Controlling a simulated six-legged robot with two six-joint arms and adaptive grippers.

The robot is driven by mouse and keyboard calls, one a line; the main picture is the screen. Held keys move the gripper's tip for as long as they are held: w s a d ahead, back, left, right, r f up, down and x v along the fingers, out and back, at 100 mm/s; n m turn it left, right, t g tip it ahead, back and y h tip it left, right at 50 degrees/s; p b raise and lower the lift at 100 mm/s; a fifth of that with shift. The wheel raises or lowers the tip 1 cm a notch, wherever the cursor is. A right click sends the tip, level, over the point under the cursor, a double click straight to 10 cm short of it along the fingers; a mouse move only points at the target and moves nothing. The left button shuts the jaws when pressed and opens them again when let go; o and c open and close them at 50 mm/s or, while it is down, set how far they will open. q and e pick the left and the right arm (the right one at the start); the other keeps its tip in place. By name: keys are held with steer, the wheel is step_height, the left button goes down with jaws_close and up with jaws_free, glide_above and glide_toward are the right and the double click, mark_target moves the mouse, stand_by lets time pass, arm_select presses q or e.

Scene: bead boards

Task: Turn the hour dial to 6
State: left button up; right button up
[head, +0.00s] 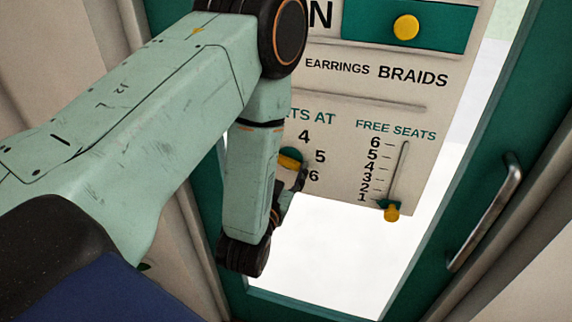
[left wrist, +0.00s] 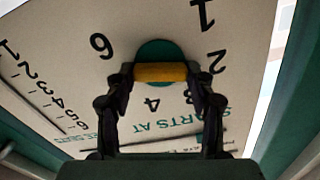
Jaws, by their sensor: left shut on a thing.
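The hour dial (head: 292,154) is a green disc with a yellow grip bar, low on a cream board, largely hidden by my left arm in the head view. The numbers 4, 5 and 6 show to its right there. In the left wrist view the dial (left wrist: 160,50) has its yellow bar (left wrist: 160,73) lying level across the picture, with 6, 1, 2 and 4 legible around it. I cannot tell which number it points to. My left gripper (left wrist: 161,80) is shut on the bar, one finger at each end; it also shows in the head view (head: 298,177).
Right of the dial is a FREE SEATS slider with a yellow knob (head: 391,213) at its bottom, near 1. Another yellow knob (head: 406,27) sits on a green strip above. The board (head: 340,88) hangs in a green door frame with a metal handle (head: 487,210) at right.

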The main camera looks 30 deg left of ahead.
arm_select(q)
steer(key=shift+w+d+m, duration=0.1)
steer(key=shift+m, duration=3.3)
steer(key=shift+r, duration=0.1)
steer(key=o, duration=1.2)
steer(key=shift+c, duration=0.2)
